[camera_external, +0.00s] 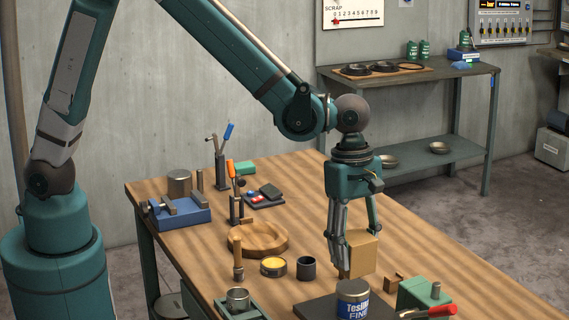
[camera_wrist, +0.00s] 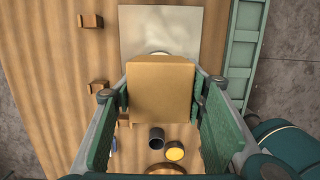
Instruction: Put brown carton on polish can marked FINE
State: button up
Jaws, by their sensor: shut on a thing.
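The brown carton (camera_external: 362,254) is held upright between the fingers of my gripper (camera_external: 356,248), which is shut on its sides. It also fills the middle of the wrist view (camera_wrist: 160,92). The polish can marked FINE (camera_external: 352,300) stands upright on a dark plate at the front, with a blue and white label. In the outside view the carton appears just behind and above the can, apart from it. In the wrist view the carton hides most of a pale round top, likely the can. The exact height of the carton is unclear.
The dark plate (camera_external: 318,307) lies under the can. A green block fixture (camera_external: 424,293) and a red-handled tool (camera_external: 440,311) are to its right. A small brown bracket (camera_external: 393,283), a dark cup (camera_external: 306,268), a yellow tin (camera_external: 273,267) and a wooden ring (camera_external: 257,239) are nearby.

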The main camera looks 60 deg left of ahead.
jog(key=shift+f, duration=2.05)
jog(key=shift+f, duration=0.15)
jog(key=o, duration=0.9)
jog(key=shift+o, duration=0.2)
jog(key=shift+a+r, duration=0.3)
jog(key=shift+r, duration=1.75)
jog(key=shift+a+r, duration=0.35)
jog(key=shift+r, duration=1.65)
jog(key=shift+a+r, duration=0.3)
jog(key=shift+r, duration=1.75)
jog(key=shift+a, duration=0.1)
